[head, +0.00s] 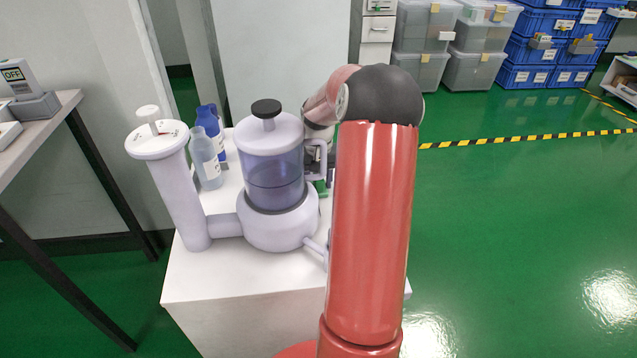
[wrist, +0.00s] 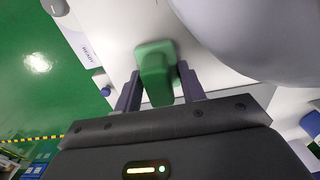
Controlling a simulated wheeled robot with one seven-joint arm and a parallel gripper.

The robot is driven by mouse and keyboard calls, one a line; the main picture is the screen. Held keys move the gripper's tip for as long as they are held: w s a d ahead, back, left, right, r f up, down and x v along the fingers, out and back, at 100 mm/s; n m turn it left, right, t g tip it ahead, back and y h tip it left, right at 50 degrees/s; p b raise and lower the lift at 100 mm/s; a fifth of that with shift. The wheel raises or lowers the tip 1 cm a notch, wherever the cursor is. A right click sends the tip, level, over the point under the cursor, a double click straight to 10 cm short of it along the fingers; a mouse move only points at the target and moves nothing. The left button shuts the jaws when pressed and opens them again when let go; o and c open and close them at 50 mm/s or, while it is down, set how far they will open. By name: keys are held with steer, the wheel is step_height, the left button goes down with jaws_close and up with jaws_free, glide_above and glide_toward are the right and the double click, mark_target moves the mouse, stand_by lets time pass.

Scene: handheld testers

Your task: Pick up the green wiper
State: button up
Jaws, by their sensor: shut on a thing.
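The green wiper (wrist: 154,72) shows in the wrist view between the two dark fingers of my gripper (wrist: 158,90). The gripper is shut on it, one finger on each side. The wiper is over the white table top; I cannot tell whether it still touches it. In the head view only a small green patch of the wiper (head: 321,187) shows, just right of the large device. My red arm hides most of the gripper there.
A large pale device with a clear tank (head: 273,183) stands on the white table (head: 190,280), close beside the wiper. Bottles (head: 206,158) stand behind it at left. A side table (head: 62,103) is at far left. Green floor (head: 520,200) is open at right.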

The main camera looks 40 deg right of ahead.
steer(key=shift+w+d+r, duration=0.1)
steer(key=shift+d+r, duration=0.1)
steer(key=shift+r, duration=0.2)
step_height(320, 180, up, 6)
steer(key=shift+r, duration=0.2)
steer(key=w+d+p, duration=0.1)
steer(key=w+d, duration=0.1)
steer(key=d, duration=0.7)
steer(key=w+d+p, duration=0.1)
steer(key=w+d, duration=0.1)
steer(key=d, duration=0.8)
steer(key=shift+w, duration=0.25)
steer(key=shift+f, duration=0.1)
